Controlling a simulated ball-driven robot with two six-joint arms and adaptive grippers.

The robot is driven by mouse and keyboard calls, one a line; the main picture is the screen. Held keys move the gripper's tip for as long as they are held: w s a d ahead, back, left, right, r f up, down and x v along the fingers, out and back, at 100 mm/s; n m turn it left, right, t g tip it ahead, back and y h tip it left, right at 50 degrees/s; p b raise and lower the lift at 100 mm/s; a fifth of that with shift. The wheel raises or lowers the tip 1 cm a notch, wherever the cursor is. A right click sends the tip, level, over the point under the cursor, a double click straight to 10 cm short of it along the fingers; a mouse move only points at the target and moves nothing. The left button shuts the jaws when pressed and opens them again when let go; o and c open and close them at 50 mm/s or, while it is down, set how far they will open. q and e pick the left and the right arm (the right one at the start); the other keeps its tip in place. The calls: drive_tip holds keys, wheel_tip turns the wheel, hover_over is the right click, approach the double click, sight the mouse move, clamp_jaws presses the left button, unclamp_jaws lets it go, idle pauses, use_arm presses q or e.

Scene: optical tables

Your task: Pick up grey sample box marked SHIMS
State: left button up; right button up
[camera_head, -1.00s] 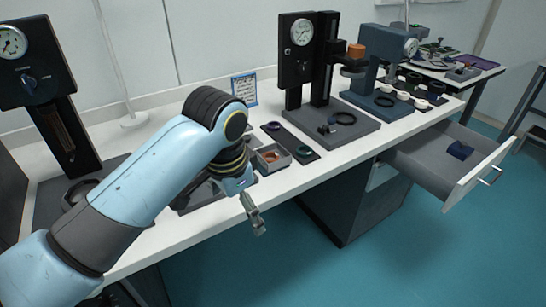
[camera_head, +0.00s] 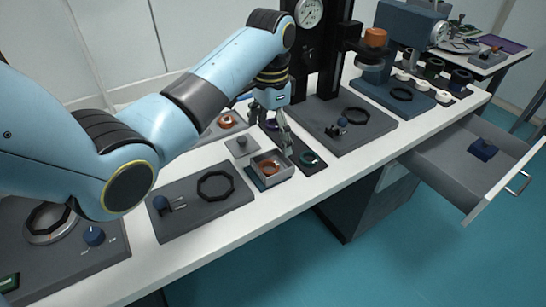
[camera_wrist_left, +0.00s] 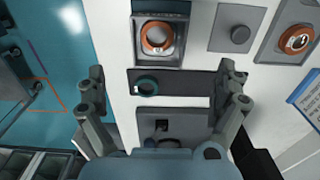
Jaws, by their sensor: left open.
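A small open grey box (camera_head: 281,178) with a copper-orange ring inside stands on the white bench in the head view; I cannot read any marking on it. It also shows at the top of the left wrist view (camera_wrist_left: 160,63). My left gripper (camera_head: 283,128) is open and empty, pointing down just behind the box in the head view. In the left wrist view its fingers (camera_wrist_left: 164,73) are spread wide, with a dark mat and teal ring between them and the box beyond. My right gripper is not in view.
The teal ring (camera_head: 309,157) lies on the dark mat beside the box. A grey block with a knob (camera_head: 241,146) stands to its left. A black gauge stand (camera_head: 328,60) rises close to the right. An open drawer (camera_head: 450,172) juts out at the right.

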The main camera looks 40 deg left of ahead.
sight(272, 165)
use_arm(q)
wheel_tip(272, 165, down, 4)
drive_tip(key=shift+s+d+r, duration=0.15)
drive_tip(key=shift+f, duration=0.3)
wheel_tip(272, 165, down, 4)
drive_tip(key=shift+r, duration=0.1)
drive_tip(key=shift+f, duration=0.6)
drive_tip(key=c, duration=1.3)
drive_tip(key=shift+c, duration=0.5)
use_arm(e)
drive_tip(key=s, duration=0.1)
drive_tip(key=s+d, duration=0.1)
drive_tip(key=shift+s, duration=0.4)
